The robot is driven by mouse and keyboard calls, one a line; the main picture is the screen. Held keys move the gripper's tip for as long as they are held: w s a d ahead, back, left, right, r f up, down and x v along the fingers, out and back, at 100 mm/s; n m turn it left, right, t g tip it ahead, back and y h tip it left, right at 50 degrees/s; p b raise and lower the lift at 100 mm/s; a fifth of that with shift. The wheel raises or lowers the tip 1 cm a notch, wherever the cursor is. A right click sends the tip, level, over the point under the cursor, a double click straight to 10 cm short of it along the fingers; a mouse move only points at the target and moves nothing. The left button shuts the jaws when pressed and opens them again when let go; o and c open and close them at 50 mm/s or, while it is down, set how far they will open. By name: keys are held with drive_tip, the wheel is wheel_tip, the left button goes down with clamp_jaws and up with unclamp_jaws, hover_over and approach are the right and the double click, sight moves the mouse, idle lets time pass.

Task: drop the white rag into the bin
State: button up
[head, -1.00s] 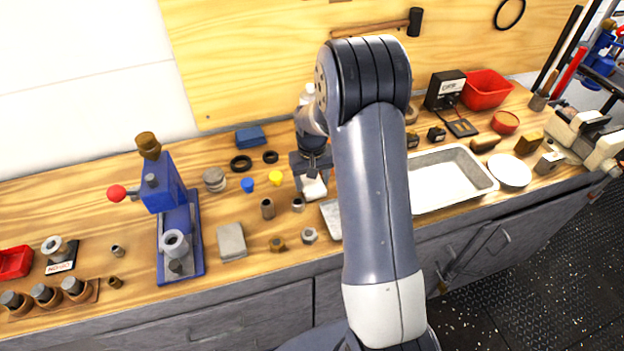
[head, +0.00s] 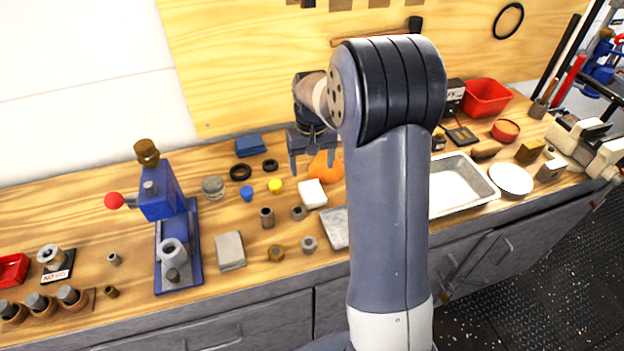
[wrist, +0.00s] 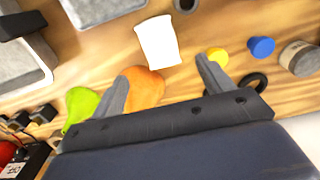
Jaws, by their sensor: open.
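A small white piece (head: 312,193), which looks like the white rag, lies flat on the wooden bench; it also shows in the wrist view (wrist: 158,42). My gripper (head: 312,163) is open and empty, above and behind it. In the wrist view my gripper's fingers (wrist: 163,76) are spread, and the white piece lies beyond their tips, untouched. A red open bin (head: 487,95) stands at the back right of the bench. A second, smaller red bin (head: 12,269) is at the far left, partly cut off.
An orange object (head: 325,168) lies just behind the white piece. A grey metal plate (head: 335,227) and a pale metal tray (head: 482,193) lie to the right, partly behind my arm. A blue press (head: 176,240) stands left. Several small metal parts lie in front.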

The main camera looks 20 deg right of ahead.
drive_tip(key=shift+o, duration=0.3)
wheel_tip(320, 180, up, 2)
drive_tip(key=shift+r, duration=0.1)
drive_tip(key=shift+o, duration=0.3)
drive_tip(key=shift+s+r, duration=0.1)
drive_tip(key=shift+r, duration=0.1)
drive_tip(key=t+b, duration=0.1)
drive_tip(key=t, duration=0.2)
hover_over(313, 191)
drive_tip(key=s, duration=0.2)
drive_tip(key=x, duration=0.2)
drive_tip(key=s+x, duration=0.1)
drive_tip(key=x, duration=0.3)
drive_tip(key=shift+s+d+f, duration=0.2)
drive_tip(key=shift+d+f, duration=0.05)
drive_tip(key=shift+f, duration=0.1)
drive_tip(key=shift+a+p+x, duration=0.15)
drive_tip(key=shift+p+x, duration=0.1)
drive_tip(key=shift+x, duration=1.05)
drive_tip(key=shift+a+p+x, duration=0.15)
drive_tip(key=shift+p+x, duration=0.1)
drive_tip(key=shift+x, duration=1.1)
drive_tip(key=shift+w+r, duration=0.1)
drive_tip(key=shift+w, duration=0.05)
drive_tip(key=shift+c, duration=0.3)
drive_tip(key=c, duration=1.1)
